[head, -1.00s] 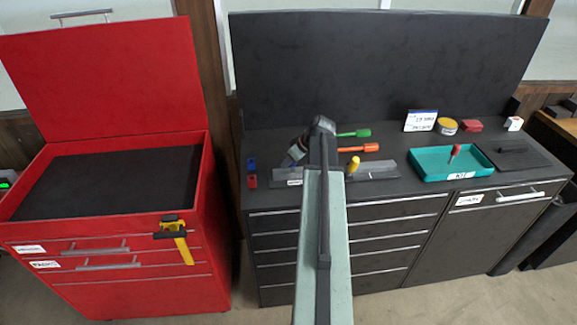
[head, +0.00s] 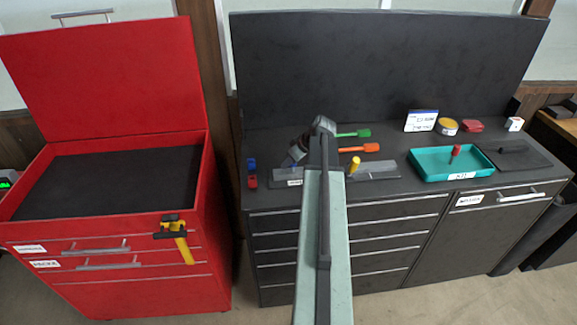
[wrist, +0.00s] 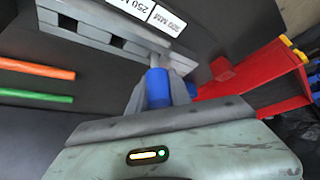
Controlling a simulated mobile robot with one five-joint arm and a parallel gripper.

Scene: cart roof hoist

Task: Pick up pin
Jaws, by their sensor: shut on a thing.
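A blue pin (wrist: 157,90) is between the fingers of my gripper (wrist: 160,74), which is shut on it, in the wrist view. A yellow pin (head: 354,164) stands upright at a grey slotted plate (head: 375,171) right of my arm. A red pin (head: 456,151) stands in the teal tray (head: 425,169) farther right.
A small blue piece (head: 251,163) and a red piece (head: 252,181) stand at the cabinet's left edge. Green (head: 353,133) and orange (head: 360,148) handled tools lie behind the plate. A red tool chest (head: 120,235) with a raised lid stands left.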

